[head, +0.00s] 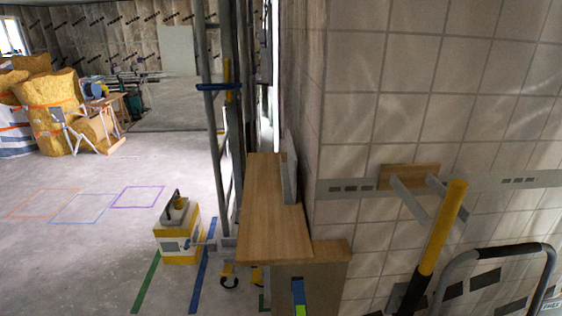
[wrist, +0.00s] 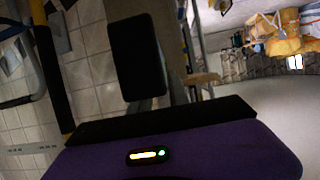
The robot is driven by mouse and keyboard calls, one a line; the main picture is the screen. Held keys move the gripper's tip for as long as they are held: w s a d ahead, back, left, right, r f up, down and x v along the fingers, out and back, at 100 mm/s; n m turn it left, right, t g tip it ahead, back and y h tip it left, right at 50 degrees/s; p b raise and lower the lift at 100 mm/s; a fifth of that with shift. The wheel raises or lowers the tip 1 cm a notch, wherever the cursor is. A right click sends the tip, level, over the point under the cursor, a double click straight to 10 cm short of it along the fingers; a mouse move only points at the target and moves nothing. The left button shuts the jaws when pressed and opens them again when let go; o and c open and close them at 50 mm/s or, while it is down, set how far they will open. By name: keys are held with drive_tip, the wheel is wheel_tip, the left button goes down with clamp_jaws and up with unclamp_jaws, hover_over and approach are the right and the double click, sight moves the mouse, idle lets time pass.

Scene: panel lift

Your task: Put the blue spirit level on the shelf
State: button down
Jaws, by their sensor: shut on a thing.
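A narrow blue bar with a bright green lower part, which looks like the blue spirit level (head: 298,289), stands upright at the bottom edge of the head view. Its lower end is cut off. Behind it is a light wooden shelf top (head: 267,212) beside the tiled corner. My gripper (wrist: 137,88) shows only in the wrist view, as a purple body with black parts. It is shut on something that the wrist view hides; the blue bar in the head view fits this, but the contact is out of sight.
A grey slab (head: 290,168) stands upright on the wooden top, against the corner. On the tiled wall are a wooden plate with two metal brackets (head: 409,178) and, before it, a yellow-black pole (head: 440,235). A yellow-white box (head: 178,240) stands on the floor left, near scaffold poles.

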drive_tip(key=s+d+f, duration=0.1)
drive_tip(key=d+f, duration=0.7)
drive_tip(key=f, duration=0.2)
drive_tip(key=d+f, duration=0.8)
drive_tip(key=f, duration=0.3)
drive_tip(key=shift+s, duration=0.35)
drive_tip(key=shift+s, duration=0.1)
